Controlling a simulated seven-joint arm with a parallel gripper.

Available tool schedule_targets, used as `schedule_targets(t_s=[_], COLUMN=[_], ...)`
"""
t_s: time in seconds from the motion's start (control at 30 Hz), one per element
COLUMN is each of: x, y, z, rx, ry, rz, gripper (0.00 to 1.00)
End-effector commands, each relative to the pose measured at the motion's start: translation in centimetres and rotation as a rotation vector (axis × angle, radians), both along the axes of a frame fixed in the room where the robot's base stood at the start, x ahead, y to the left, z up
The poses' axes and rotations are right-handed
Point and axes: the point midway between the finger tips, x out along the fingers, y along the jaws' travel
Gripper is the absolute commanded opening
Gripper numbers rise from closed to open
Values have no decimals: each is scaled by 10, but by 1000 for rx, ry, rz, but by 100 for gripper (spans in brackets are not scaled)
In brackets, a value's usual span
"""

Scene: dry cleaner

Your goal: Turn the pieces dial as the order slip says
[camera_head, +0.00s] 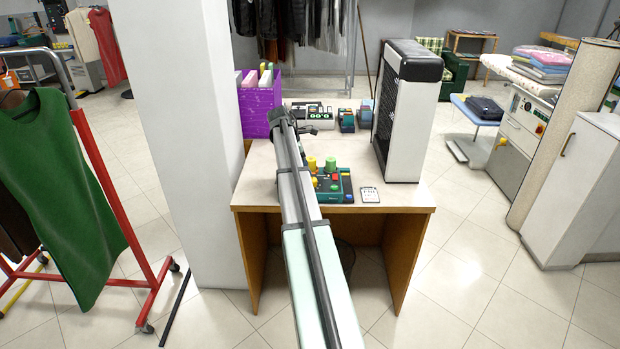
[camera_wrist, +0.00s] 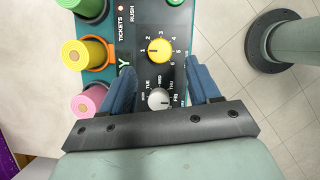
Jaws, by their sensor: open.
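The control panel (camera_wrist: 130,20) is dark teal and lies on the desk; it also shows in the head view (camera_head: 345,197), partly behind my arm. Its yellow dial (camera_wrist: 159,51) has numbers 1 to 6 around it; I cannot tell its setting for sure. A grey dial (camera_wrist: 159,98) with day names sits nearer to me. My gripper (camera_wrist: 161,80) is open, its blue fingers on either side of the grey dial in the picture, apparently above the panel. Contact cannot be told. A small white slip (camera_head: 369,194) lies right of the panel; its writing is not legible.
Green, yellow (camera_wrist: 83,54) and pink (camera_wrist: 91,98) rolls stand along the panel's left side. On the desk (camera_head: 400,200) are a tall white and black unit (camera_head: 408,110), a purple holder (camera_head: 258,108) and small devices behind. The desk's front right is clear.

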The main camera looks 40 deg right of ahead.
Motion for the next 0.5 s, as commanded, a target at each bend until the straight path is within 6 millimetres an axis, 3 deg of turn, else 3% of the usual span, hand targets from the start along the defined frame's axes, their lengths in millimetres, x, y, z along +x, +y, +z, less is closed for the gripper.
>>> schedule_targets(t_s=[0.2,0.5], x=[-9,-13], y=[-10,-16], z=[-31,-50], rx=[0,-1], ry=[0,-1], rz=[-1,-1], gripper=[61,61])
